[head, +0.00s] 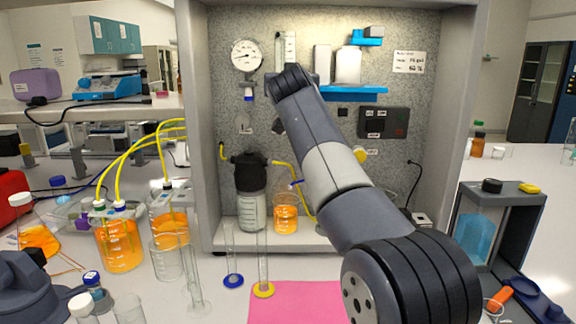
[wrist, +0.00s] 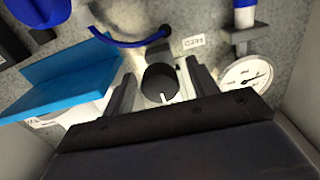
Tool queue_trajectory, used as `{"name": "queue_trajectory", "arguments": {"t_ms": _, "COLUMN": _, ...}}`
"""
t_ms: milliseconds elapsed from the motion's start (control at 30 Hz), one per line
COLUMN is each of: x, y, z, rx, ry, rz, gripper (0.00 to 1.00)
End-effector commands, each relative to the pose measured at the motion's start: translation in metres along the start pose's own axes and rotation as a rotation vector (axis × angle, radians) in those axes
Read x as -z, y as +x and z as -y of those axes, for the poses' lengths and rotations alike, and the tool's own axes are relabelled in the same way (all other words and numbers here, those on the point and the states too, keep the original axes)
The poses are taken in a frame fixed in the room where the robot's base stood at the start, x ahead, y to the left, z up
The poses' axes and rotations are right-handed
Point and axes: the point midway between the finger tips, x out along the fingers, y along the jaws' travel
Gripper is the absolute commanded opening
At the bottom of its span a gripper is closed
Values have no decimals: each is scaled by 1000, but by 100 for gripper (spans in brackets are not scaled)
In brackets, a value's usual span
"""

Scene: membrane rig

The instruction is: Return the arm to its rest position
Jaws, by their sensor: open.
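My arm (head: 335,180) reaches up from the lower right of the head view into the grey membrane rig (head: 195,130). Its far end is near the rig's back panel, between the round gauge and the blue shelf. The arm hides my gripper in the head view. In the wrist view my gripper (wrist: 162,85) is open, with its two dark fingers apart. A black knob with a white mark (wrist: 158,82) shows between the fingers on the panel. The fingers do not visibly touch the knob, but the exact gap cannot be told.
The gauge (head: 247,56) and a blue shelf (head: 352,93) with a white bottle flank the arm's end. Below stand a dark-capped bottle (head: 251,205) and an orange-filled beaker (head: 286,213). Two glass cylinders (head: 231,262) (head: 262,270) stand in front, beside a pink mat (head: 300,303).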

Motion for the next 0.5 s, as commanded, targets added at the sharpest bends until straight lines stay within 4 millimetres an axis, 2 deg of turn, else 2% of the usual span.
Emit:
{"name": "queue_trajectory", "arguments": {"t_ms": 167, "x": -2, "y": -17, "z": 1, "rx": 1, "ry": 2, "rz": -2, "gripper": 56}}
{"name": "queue_trajectory", "arguments": {"t_ms": 500, "x": -2, "y": -69, "z": 1, "rx": 2, "ry": 3, "rz": -1, "gripper": 56}}
